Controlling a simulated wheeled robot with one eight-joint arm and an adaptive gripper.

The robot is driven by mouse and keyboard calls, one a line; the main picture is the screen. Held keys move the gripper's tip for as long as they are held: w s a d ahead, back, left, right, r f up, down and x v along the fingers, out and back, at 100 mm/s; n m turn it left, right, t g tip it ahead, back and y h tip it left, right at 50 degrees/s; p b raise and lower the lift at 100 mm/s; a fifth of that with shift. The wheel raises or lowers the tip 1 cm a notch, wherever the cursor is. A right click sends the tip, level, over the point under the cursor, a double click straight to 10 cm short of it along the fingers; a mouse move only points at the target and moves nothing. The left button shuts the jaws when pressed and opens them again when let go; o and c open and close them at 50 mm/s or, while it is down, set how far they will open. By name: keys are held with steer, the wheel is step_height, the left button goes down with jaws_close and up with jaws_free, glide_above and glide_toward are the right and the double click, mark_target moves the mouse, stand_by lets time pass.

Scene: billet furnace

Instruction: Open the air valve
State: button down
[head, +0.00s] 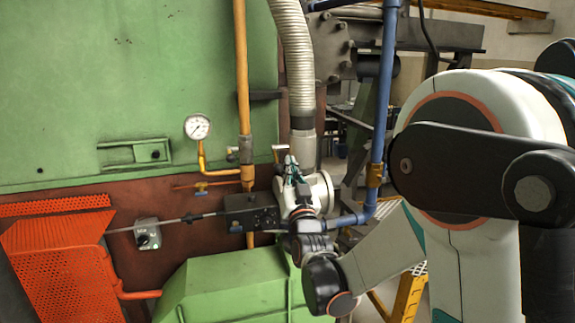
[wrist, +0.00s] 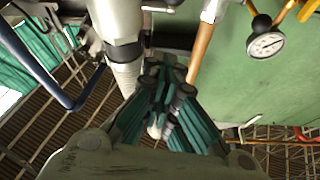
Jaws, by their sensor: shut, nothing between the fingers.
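A small pale lever (head: 279,147) sticks out to the left of the grey collar under the ribbed hose (head: 296,45). It appears to be the air valve's handle, though I cannot be sure. A pale lever also shows at the top edge of the wrist view (wrist: 158,7), beside the grey collar (wrist: 122,45). My gripper (head: 289,163) is just below the lever in the head view, with its fingers pointing up. In the wrist view my gripper (wrist: 165,88) is shut and empty, its teal fingers together. I cannot tell whether it touches the lever. My gripper and wrist hide part of the pipework behind.
A yellow pipe (head: 242,70) runs upright left of the hose, with a pressure gauge (head: 198,127) beside it. A blue pipe (head: 383,100) stands on the right. A dark box (head: 250,212) and a green housing (head: 222,285) lie close below. An orange mesh guard (head: 60,265) stands left.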

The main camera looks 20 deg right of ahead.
mark_target(276, 159)
steer(key=p+x, duration=0.1)
steer(key=x, duration=0.7)
steer(key=shift+w+a+f, duration=0.1)
steer(key=shift+w+f, duration=0.05)
steer(key=shift+f, duration=0.8)
steer(key=shift+w+a+f, duration=0.15)
steer(key=shift+f, duration=0.8)
steer(key=shift+f, duration=0.15)
steer(key=shift+f+t+b, duration=0.2)
steer(key=shift+t+b, duration=0.1)
steer(key=shift+b, duration=0.4)
steer(key=shift+f+b, duration=0.15)
steer(key=shift+b, duration=0.3)
